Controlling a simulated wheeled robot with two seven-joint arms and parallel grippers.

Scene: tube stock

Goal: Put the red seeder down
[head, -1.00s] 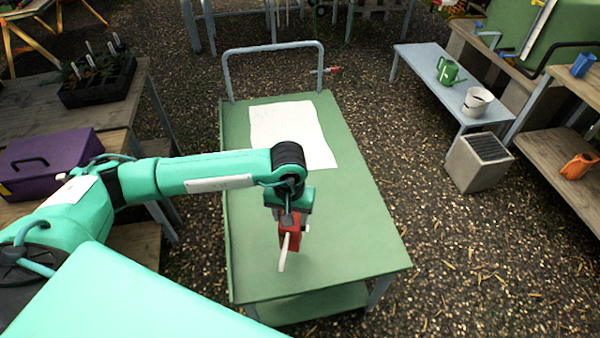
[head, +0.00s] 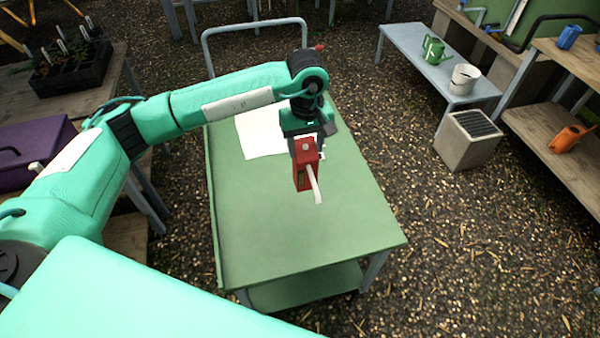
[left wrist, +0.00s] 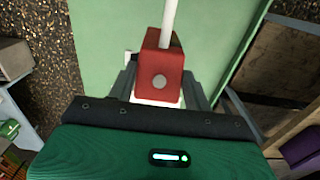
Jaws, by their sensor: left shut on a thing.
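The red seeder (head: 305,172) is a small red block with a thin pale spout. My left gripper (head: 306,150) is shut on it and holds it over the green cart top (head: 290,215); a gap below it is hard to judge. In the left wrist view the seeder (left wrist: 160,62) sits between the two grey fingers of the left gripper (left wrist: 160,88), with its white spout pointing up the picture over the green surface. My right gripper is not in view.
A white sheet (head: 258,137) lies on the cart's far part. The near cart top is bare. A purple box (head: 30,145) and a seedling tray (head: 72,72) stand at left.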

